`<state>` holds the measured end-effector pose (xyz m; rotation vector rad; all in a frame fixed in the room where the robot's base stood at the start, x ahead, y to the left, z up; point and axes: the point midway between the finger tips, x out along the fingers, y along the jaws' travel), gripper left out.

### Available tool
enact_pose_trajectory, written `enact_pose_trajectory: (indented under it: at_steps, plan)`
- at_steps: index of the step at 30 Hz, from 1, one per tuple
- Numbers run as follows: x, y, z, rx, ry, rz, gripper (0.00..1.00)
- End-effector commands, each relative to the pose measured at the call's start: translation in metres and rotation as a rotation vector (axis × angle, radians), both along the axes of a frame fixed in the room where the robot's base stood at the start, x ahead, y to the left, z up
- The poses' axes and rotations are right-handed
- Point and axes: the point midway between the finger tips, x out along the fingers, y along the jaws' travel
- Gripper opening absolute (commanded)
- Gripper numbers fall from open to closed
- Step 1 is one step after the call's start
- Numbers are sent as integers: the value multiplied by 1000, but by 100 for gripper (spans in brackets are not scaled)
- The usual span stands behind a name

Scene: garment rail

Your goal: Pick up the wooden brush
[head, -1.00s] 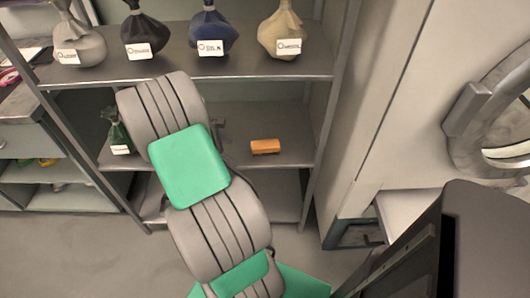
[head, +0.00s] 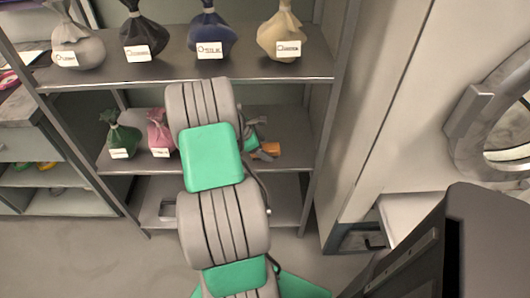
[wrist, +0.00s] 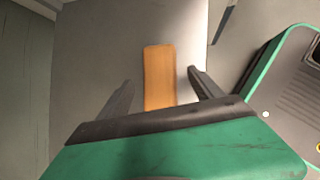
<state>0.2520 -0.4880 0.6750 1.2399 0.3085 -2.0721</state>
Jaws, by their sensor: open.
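The wooden brush (head: 270,149) is a small orange-brown block lying on the middle shelf, toward its right side. In the wrist view the brush (wrist: 159,76) lies lengthwise between the two dark fingers of my gripper (wrist: 158,86). The fingers stand apart, one to each side, with gaps between them and the brush. Its near end is hidden behind my gripper's body. In the head view my gripper (head: 255,138) is just left of the brush and partly covers it.
The middle shelf (head: 288,120) also holds a green bag (head: 121,138) and a pink bag (head: 160,135) on the left. Several tied, labelled bags stand on the upper shelf (head: 235,69). A shelf post (head: 327,120) rises to the right of the brush.

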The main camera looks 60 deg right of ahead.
Motion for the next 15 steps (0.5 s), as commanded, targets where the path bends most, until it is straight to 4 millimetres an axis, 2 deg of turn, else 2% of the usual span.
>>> enact_pose_trajectory:
  at_steps: [2, 15]
  plan:
    - [0, 0, 0, 0, 0, 0, 76]
    - [0, 1, 0, 1, 1, -1, 40]
